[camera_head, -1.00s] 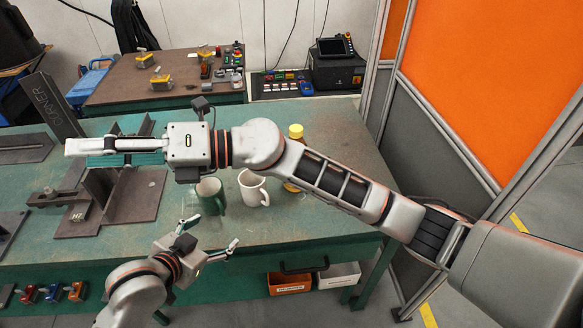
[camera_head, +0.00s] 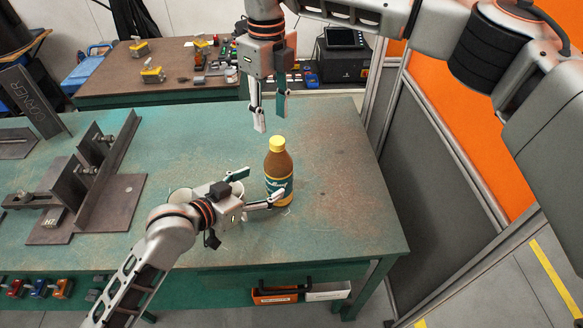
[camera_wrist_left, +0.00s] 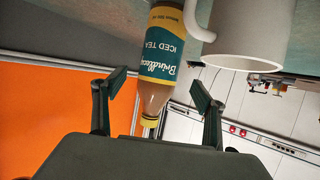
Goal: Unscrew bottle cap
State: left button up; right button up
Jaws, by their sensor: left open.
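The iced tea bottle (camera_head: 278,170) stands upright on the green table, with a yellow cap (camera_head: 277,143) on top. It also shows upside down in the left wrist view (camera_wrist_left: 161,60), between the two spread fingers as seen there. My left gripper (camera_head: 263,186) is open beside the bottle, on its left and near side, with one fingertip in front of the lower bottle. I cannot tell whether it touches. My right gripper (camera_head: 270,119) points down, a little above and behind the cap. Its fingers are apart and hold nothing.
A white mug (camera_wrist_left: 250,35) stands close to the bottle; in the head view my left gripper mostly hides the mugs. Steel welding fixtures (camera_head: 92,175) occupy the table's left. The table right of the bottle is clear. A partition (camera_head: 440,190) stands beyond the right edge.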

pick_arm(q)
jog(key=shift+w+d, duration=0.5)
jog(key=shift+w, duration=0.1)
pick_arm(e)
jog(key=shift+w+d+r, duration=0.1)
jog(key=shift+w+d, duration=0.5)
jog(key=shift+d, duration=0.05)
pick_arm(q)
jog(key=shift+w+d+f, duration=0.3)
jog(key=shift+w+d, duration=0.1)
jog(key=shift+w, duration=0.05)
pick_arm(e)
jog(key=shift+s+a+r, duration=0.1)
pick_arm(q)
jog(key=shift+x, duration=3.05)
jog(key=shift+s, duration=0.1)
jog(key=shift+c, duration=0.3)
